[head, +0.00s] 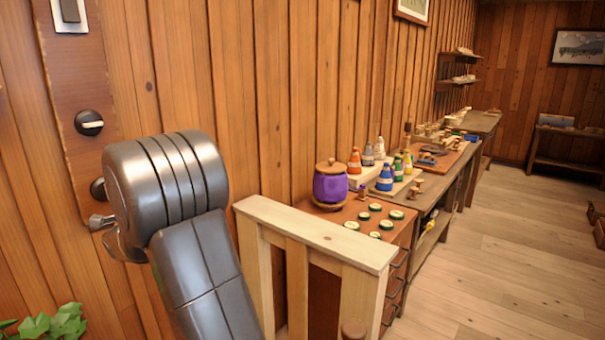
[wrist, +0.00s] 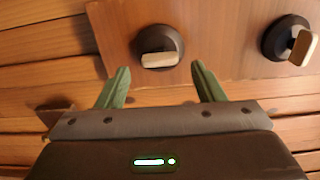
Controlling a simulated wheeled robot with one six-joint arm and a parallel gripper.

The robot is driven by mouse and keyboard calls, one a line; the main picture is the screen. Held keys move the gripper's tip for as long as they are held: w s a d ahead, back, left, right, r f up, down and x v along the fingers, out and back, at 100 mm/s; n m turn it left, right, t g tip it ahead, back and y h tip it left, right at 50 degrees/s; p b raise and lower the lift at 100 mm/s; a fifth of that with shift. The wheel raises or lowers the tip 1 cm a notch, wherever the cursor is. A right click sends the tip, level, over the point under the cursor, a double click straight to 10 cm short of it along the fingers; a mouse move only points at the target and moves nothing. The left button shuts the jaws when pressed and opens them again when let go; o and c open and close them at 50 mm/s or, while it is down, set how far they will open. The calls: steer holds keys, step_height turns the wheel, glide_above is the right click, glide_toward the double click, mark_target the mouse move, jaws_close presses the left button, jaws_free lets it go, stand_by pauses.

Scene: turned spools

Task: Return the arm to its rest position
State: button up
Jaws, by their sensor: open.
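My gripper (wrist: 160,80) shows in the wrist view with its two green fingers spread apart and nothing between them. A round dark knob with a pale bar handle (wrist: 160,47) is on the wooden panel (wrist: 225,20) just beyond the fingertips. I cannot tell the exact gap to it. A second dark knob (wrist: 289,38) is to the right, outside the fingers.
The panel (head: 78,75) on the plank wall carries a switch (head: 70,12) and a dark knob (head: 89,123). A pale wooden rail (head: 315,235) stands right of my arm. Behind it, a bench holds a purple jar (head: 330,186) and bottles.

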steer(key=shift+w+a+r+n, duration=0.1)
steer(key=shift+w+a+n, duration=0.25)
steer(key=shift+n, duration=2.55)
steer(key=shift+w+a+r+n, duration=0.15)
steer(key=shift+a+n, duration=0.3)
steer(key=shift+n, duration=2.45)
steer(key=shift+w+a+f+n, duration=0.1)
steer(key=shift+w+a+n, duration=0.25)
steer(key=shift+n, duration=2.55)
steer(key=shift+s, duration=0.1)
